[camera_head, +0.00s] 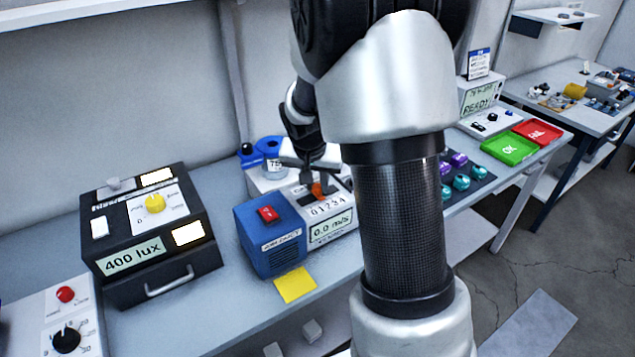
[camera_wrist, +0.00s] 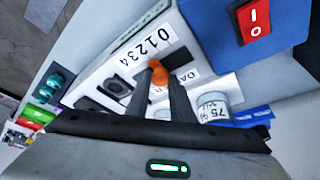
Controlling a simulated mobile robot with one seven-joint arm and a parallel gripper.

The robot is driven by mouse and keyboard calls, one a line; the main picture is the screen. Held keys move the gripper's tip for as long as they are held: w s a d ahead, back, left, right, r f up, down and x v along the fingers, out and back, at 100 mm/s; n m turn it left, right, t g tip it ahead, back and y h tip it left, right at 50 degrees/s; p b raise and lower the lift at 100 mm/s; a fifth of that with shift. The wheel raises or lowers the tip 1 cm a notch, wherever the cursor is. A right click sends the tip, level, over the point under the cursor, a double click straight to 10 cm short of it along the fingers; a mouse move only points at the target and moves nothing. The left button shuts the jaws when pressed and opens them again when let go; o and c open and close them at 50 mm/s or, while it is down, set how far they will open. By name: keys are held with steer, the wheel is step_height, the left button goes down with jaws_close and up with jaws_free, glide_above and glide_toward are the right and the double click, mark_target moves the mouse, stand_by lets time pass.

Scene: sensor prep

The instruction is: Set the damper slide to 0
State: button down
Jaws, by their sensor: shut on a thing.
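The damper slide's orange knob (camera_head: 318,189) stands on the white panel of the duct unit (camera_head: 331,229), above a printed scale 0 to 4. My gripper (camera_head: 317,182) is shut on this knob. In the wrist view both dark fingertips (camera_wrist: 160,84) close around the orange knob (camera_wrist: 158,72), and the scale (camera_wrist: 144,46) is beside it. The knob seems to sit near the scale's middle or lower part; its exact mark cannot be told. The unit's display (camera_head: 331,225) reads 0.0 m/s.
A blue housing (camera_head: 272,238) with a red switch (camera_head: 268,214) adjoins the panel. A black 400 lux box (camera_head: 150,232) stands left. A yellow note (camera_head: 295,285) lies in front. Green (camera_head: 509,148) and red (camera_head: 541,131) trays are at right.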

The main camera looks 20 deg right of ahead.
mark_target(301, 205)
steer(key=a+b, duration=0.1)
steer(key=a, duration=0.3)
steer(key=shift+s+b, duration=0.35)
steer(key=shift+s, duration=0.05)
steer(key=shift+a, duration=0.1)
steer(key=c, duration=1.6)
jaws_free()
steer(key=shift+a, duration=0.1)
steer(key=shift+o, duration=0.2)
steer(key=shift+r, duration=0.15)
steer(key=shift+s+r, duration=0.1)
steer(key=shift+r, duration=0.2)
steer(key=v, duration=1.6)
steer(key=shift+s+a+r+p, duration=0.15)
steer(key=shift+s+r+p, duration=0.1)
steer(key=shift+p, duration=0.2)
